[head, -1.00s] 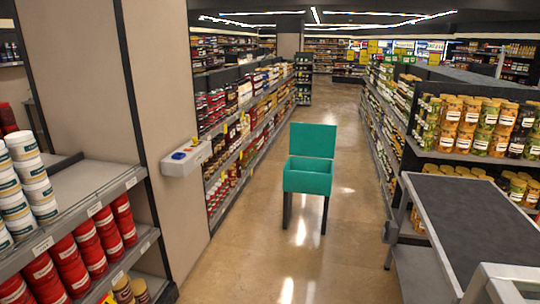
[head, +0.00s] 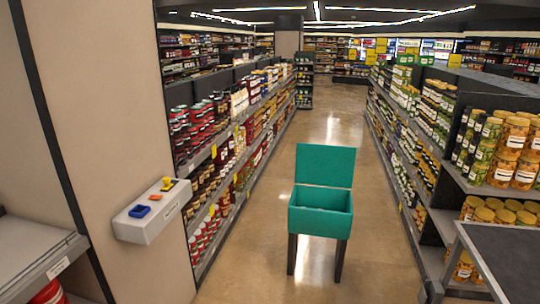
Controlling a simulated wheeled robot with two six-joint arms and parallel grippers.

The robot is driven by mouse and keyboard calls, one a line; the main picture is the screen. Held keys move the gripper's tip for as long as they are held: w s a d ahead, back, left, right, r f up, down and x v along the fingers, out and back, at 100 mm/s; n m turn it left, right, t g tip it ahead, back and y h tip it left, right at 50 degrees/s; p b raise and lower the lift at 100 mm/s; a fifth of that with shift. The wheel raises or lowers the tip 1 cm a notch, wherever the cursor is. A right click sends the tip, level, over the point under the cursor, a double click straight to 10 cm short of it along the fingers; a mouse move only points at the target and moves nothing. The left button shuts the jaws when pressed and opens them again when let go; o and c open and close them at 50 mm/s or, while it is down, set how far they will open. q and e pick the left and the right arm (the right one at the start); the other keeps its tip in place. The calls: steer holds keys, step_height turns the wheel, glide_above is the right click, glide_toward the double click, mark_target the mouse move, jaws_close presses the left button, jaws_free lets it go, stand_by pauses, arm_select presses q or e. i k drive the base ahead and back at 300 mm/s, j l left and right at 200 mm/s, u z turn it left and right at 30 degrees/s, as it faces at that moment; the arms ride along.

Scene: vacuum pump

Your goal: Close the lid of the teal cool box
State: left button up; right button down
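The teal cool box (head: 320,223) stands in the aisle ahead, a little right of the middle of the head view. It is raised off the floor on dark legs. Its lid (head: 325,166) is open, standing up at the back edge of the box. The inside looks empty from here, though its floor is only partly visible. Neither of my grippers is in view.
Stocked shelves (head: 235,150) line the aisle's left side and more shelves (head: 410,135) line its right. A grey control box (head: 152,210) with blue and yellow parts juts from the left wall panel. A dark-topped counter (head: 508,262) stands at lower right. The floor before the box is clear.

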mark_target(332, 165)
steer(key=i, duration=1.8)
